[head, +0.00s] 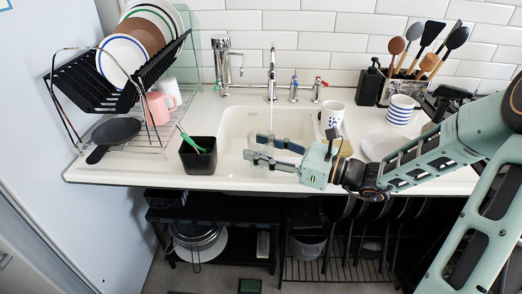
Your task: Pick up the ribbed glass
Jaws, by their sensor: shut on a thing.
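My gripper (254,147) reaches left over the front part of the sink from the right. Its two dark-tipped fingers are apart, closed on the ribbed glass (263,148), which is clear and shows only faintly between them. The pale sink behind makes the glass's outline hard to see. I cannot tell how far its base is above the surface.
The white sink (237,123) lies behind my gripper, under the taps. A black cup with a green brush (197,157) stands left of it. A patterned mug (333,113) and a striped mug (401,109) stand right. A dish rack (150,130) is at left.

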